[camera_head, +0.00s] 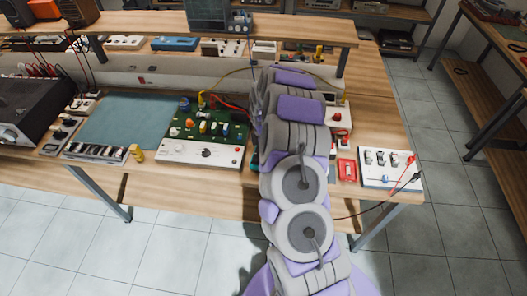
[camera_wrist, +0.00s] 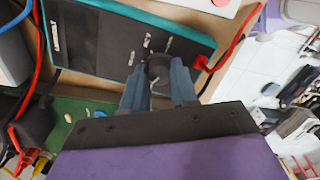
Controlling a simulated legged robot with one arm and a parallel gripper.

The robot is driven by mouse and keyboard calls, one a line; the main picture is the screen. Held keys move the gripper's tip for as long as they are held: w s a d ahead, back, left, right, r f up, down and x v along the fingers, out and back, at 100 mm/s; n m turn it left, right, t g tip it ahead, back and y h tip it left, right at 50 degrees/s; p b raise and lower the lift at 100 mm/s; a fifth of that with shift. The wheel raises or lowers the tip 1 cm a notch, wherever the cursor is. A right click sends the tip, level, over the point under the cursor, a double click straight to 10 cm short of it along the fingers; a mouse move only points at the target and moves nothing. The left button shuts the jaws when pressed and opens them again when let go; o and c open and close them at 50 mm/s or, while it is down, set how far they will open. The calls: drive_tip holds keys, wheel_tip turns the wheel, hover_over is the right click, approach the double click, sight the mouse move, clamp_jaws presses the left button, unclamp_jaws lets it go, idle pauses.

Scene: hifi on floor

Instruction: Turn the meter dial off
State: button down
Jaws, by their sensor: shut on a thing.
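The meter (camera_wrist: 105,40) is a dark-faced box with a teal edge, seen at an angle in the wrist view. Its black round dial (camera_wrist: 157,66) sits near the lower edge of the face, with a pale mark on it. My gripper (camera_wrist: 160,80) has its two blue-grey fingers around the dial, one on each side, and is shut on it. The fingers cover part of the dial, so its exact setting cannot be read. In the head view my arm hides the gripper and almost all of the meter.
A green circuit board (camera_head: 212,123) with coloured parts lies left of my arm on the wooden bench (camera_head: 390,120). A white panel with switches (camera_head: 388,181) is at the right. A red lead (camera_wrist: 226,55) plugs in beside the dial. Tiled floor (camera_head: 190,230) in front is clear.

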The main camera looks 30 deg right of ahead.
drive_tip(key=n+b, duration=0.1)
drive_tip(key=n, duration=0.4)
drive_tip(key=shift+n, duration=0.3)
idle(0.4)
drive_tip(key=c, duration=0.9)
unclamp_jaws()
drive_tip(key=shift+o, duration=0.2)
drive_tip(key=shift+r, duration=0.15)
wheel_tip(320, 180, up, 17)
drive_tip(key=p, duration=0.2)
